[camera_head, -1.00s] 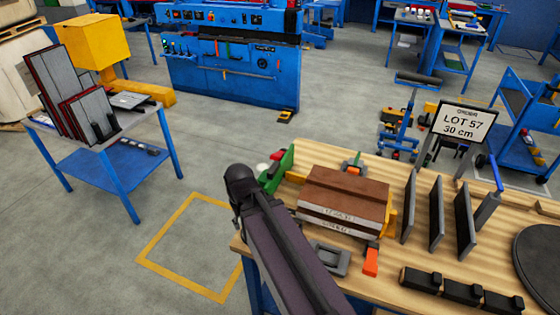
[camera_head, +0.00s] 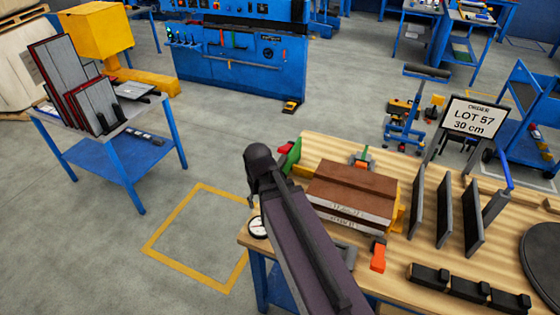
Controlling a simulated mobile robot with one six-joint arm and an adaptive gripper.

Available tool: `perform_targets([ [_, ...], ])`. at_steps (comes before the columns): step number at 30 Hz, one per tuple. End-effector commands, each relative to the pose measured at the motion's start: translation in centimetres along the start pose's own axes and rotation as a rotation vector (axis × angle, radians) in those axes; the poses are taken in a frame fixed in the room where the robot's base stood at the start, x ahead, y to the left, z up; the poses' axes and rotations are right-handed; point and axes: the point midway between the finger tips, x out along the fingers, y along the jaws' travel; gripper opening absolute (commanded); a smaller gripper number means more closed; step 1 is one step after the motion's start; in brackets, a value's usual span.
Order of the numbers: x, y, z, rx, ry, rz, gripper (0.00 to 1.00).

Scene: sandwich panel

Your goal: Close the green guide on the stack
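The stack (camera_head: 352,188) lies on the wooden workbench, with brown boards on top and pale lettered edges on its front side. Only the top of the green guide (camera_head: 291,151) shows, at the stack's far left, with a red part beside it. My dark arm crosses in front and hides the rest of the guide and the stack's left front. I cannot tell whether the guide touches the stack. A yellow piece (camera_head: 398,209) stands at the stack's right end. My gripper does not show.
A round gauge (camera_head: 257,228) sits at the bench's left edge. An orange-handled clamp (camera_head: 378,257) lies in front of the stack. Upright dark plates (camera_head: 444,212) and black blocks (camera_head: 469,288) stand to the right. A sign (camera_head: 473,119) reads LOT 57, 30 cm. Floor left of the bench is clear.

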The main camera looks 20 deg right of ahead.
Motion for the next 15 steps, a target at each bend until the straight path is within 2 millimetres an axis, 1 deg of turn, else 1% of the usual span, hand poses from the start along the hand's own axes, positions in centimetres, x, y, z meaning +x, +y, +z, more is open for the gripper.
perform_targets([
  [1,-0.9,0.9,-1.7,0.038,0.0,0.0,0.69],
  [5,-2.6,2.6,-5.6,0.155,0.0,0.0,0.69],
  [6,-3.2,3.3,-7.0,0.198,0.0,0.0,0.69],
  [8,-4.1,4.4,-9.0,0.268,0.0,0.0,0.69],
  [9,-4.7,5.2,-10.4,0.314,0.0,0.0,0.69],
  [12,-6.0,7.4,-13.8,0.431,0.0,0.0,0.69],
  [15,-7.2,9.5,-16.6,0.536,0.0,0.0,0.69],
])
